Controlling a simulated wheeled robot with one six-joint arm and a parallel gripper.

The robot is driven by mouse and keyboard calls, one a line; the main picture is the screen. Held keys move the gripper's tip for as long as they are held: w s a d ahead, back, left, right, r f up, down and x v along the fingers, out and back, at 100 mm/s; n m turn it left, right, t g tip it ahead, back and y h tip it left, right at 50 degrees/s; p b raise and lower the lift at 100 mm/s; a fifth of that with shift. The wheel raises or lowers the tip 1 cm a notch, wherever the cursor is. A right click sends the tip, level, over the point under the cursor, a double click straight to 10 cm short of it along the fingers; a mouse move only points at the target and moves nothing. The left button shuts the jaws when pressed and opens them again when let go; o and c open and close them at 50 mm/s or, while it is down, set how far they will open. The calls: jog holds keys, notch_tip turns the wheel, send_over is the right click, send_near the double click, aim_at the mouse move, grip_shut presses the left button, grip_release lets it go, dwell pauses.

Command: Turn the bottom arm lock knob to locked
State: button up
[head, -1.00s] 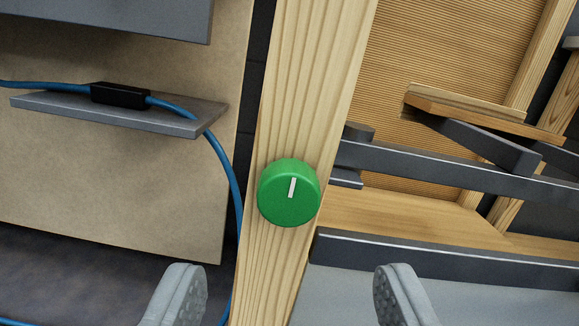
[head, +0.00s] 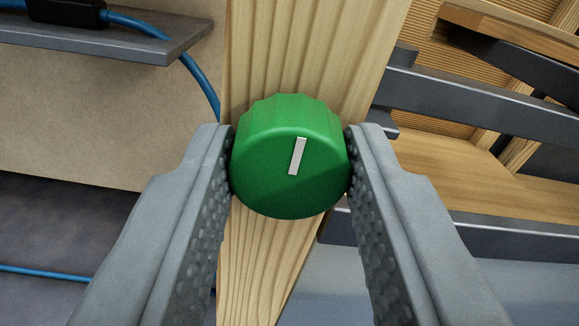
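A green round knob (head: 270,178) with a ribbed rim is mounted on a wooden post in the head view. A white mark on its face points almost straight up in the picture, leaning slightly right. My gripper (head: 290,170) has one grey fingertip on each side of the knob. Both textured pads meet its left and right sides and appear to touch them. The back of the knob, where it meets the post, is hidden.
The wooden post (head: 300,50) runs up behind the knob. At the left a grey shelf (head: 150,42) carries a blue cable (head: 200,82) with a black box (head: 66,12). At the right are dark metal bars (head: 480,105) and a wooden board (head: 480,180).

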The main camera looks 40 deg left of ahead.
jog(key=c, duration=0.4)
jog(key=m, duration=0.3)
jog(key=shift+m, duration=0.3)
jog(key=m, duration=0.4)
jog(key=shift+m, duration=0.3)
jog(key=m, duration=0.5)
jog(key=shift+m, duration=2.3)
